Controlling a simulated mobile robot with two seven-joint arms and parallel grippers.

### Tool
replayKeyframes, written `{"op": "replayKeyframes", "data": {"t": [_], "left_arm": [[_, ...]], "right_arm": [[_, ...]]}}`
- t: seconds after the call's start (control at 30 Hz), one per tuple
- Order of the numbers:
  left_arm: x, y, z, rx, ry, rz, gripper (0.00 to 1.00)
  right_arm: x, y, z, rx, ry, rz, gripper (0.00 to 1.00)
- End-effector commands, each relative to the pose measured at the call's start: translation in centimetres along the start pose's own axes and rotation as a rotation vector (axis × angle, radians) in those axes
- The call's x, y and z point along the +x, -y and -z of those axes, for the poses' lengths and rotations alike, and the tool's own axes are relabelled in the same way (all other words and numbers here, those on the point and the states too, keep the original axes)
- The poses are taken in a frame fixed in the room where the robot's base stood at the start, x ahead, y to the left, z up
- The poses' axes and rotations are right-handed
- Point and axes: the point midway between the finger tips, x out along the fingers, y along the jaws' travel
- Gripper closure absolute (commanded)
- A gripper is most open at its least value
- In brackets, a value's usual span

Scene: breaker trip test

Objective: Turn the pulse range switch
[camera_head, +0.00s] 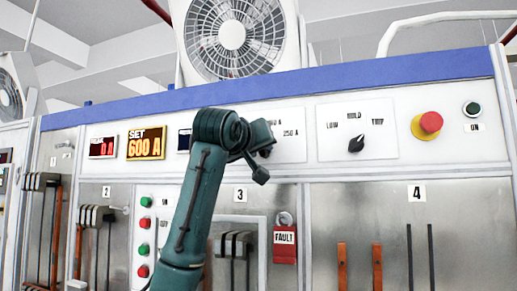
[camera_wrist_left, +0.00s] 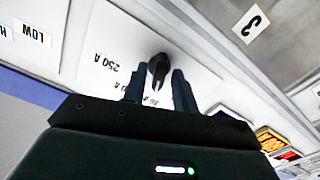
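The pulse range switch is a black pointer knob (camera_wrist_left: 158,70) on a white plate (camera_wrist_left: 100,50) marked 250 A and other amp values. In the head view, my left gripper (camera_head: 262,153) is in front of this plate (camera_head: 292,150) and hides most of the knob and some labels. In the left wrist view, the two fingers of my left gripper (camera_wrist_left: 159,82) are apart, with the knob showing between their tips. I cannot tell whether they touch it. My right gripper is in neither view.
Left are a red display (camera_head: 103,147) and a 600 A display (camera_head: 146,144). A red FAULT tag (camera_head: 285,245) hangs below.

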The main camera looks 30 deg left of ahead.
Motion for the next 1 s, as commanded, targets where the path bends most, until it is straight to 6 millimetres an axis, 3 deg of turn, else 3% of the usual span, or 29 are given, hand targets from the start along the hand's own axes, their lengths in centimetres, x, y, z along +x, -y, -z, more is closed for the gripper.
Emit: {"op": "replayKeyframes", "data": {"t": [0.3,0.43,0.8,1.0], "left_arm": [[-0.1,0.0,0.0,0.000,0.000,0.000,0.65],[-1.1,0.0,-0.1,0.001,-0.002,-0.002,0.65],[-8.8,0.0,-0.2,0.000,-0.006,-0.004,0.65],[-12.0,0.0,-0.1,0.000,-0.003,-0.002,0.65]], "right_arm": [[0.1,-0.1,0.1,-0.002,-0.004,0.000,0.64],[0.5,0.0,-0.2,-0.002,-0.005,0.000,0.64],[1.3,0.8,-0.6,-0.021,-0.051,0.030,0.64],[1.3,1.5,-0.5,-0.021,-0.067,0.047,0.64]]}}
